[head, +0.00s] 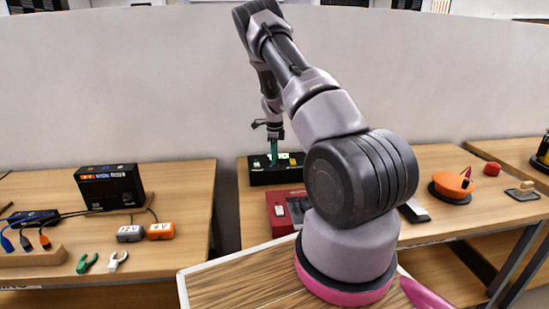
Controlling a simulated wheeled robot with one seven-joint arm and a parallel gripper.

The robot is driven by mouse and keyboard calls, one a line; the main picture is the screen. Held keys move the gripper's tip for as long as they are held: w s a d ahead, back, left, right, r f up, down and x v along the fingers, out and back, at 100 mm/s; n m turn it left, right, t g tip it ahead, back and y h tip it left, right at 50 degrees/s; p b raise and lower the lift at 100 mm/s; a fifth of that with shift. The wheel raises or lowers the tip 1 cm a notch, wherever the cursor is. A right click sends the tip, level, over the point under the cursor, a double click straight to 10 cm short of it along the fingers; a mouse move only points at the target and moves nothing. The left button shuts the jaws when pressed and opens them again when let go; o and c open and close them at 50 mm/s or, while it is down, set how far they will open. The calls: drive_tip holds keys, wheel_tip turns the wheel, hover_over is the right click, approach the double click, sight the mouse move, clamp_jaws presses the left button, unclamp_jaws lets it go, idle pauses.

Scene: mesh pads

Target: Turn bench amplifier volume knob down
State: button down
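A low black box (262,179) with pale and green markings on top sits at the back of the middle bench; it may be the bench amplifier, but I cannot make out its volume knob. My gripper (274,163) points down over this box, with its teal fingertips at or just above the box top. I cannot tell whether the fingers touch anything or how far apart they are. My arm hides the box's right end.
A red box (280,220) stands just in front of the black box. A black unit (110,188) and two small connector boxes stand on the left bench (180,195). An orange round object (452,185) lies at right. A gap separates the benches.

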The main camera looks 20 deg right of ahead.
drive_tip(key=shift+n, duration=0.3)
drive_tip(key=n, duration=0.3)
drive_tip(key=shift+n, duration=0.4)
drive_tip(key=n, duration=1.2)
drive_tip(key=shift+n, duration=0.3)
drive_tip(key=n, duration=1.1)
drive_tip(key=shift+n, duration=0.4)
